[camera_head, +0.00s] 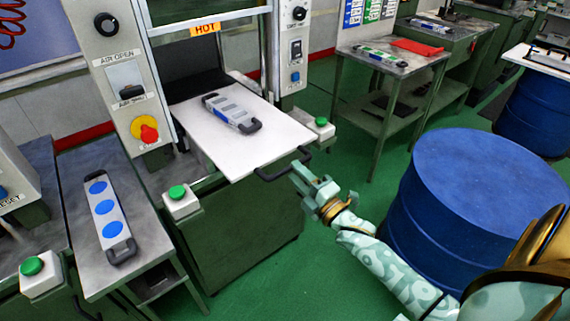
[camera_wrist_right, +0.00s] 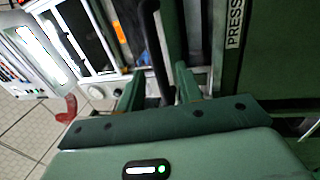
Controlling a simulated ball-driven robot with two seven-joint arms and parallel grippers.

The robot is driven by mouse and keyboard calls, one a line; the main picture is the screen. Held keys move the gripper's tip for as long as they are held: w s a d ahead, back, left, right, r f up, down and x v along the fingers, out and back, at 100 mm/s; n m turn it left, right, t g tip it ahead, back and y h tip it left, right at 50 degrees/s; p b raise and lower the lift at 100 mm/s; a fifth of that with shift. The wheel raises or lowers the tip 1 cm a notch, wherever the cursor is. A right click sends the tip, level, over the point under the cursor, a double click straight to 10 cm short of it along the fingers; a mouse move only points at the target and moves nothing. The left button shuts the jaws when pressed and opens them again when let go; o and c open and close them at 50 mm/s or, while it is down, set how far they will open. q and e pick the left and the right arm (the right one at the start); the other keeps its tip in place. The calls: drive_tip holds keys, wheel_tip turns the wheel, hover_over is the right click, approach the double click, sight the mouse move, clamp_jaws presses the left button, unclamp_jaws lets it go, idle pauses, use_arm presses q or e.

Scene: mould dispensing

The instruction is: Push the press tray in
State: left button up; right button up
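The press tray (camera_head: 205,139) is a white plate pulled out of the open press, with a black handle (camera_head: 268,176) on its front edge. A mould (camera_head: 222,107) with black end grips lies on it. My right gripper (camera_head: 308,181) is at the right end of the handle. In the right wrist view its two fingers (camera_wrist_right: 158,88) stand apart, with the dark handle bar (camera_wrist_right: 150,30) between them and gaps visible at both sides. I cannot tell whether a finger touches the bar. My left gripper is not in view.
The press opening carries a HOT label (camera_head: 205,29). Green buttons (camera_head: 177,192) (camera_head: 321,122) flank the tray. A mould with blue discs (camera_head: 104,207) lies on the left side table. A blue drum (camera_head: 470,185) stands close to my right arm. Green floor is clear before the press.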

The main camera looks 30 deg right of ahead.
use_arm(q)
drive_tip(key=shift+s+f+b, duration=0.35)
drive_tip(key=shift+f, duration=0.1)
use_arm(e)
drive_tip(key=x, duration=0.5)
